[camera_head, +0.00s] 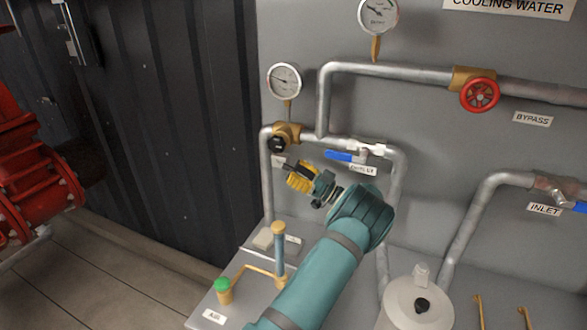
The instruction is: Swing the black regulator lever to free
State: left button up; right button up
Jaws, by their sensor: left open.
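The black regulator lever (277,144) is a small dark knob-like piece on the brass regulator body (289,131). It sits on the silver pipe at the upper left of the pipe loop in the head view. My left gripper (297,176), with yellow and dark fingers, is just below and right of the lever. It is open, appears apart from the lever and holds nothing visible. The lever's exact angle is too small to tell.
A blue valve handle (346,157) is close to the right of my gripper. A round gauge (284,80) is above the regulator. A red handwheel (480,95) is at upper right.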

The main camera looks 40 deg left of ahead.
pick_arm(q)
jog(key=shift+s+a+r, duration=0.15)
jog(key=shift+a+r, duration=0.05)
jog(key=shift+a, duration=0.3)
pick_arm(e)
jog(key=shift+r, duration=0.1)
pick_arm(q)
grip_shut()
jog(key=shift+d+r+t+h+b, duration=0.1)
jog(key=shift+r+t+h+b, duration=0.2)
jog(key=shift+h+b, duration=0.4)
jog(key=shift+r+t+h+b, duration=0.2)
jog(key=shift+r+h+b, duration=0.25)
jog(key=shift+h, duration=0.35)
pick_arm(e)
jog(key=shift+f, duration=1.45)
pick_arm(q)
grip_release()
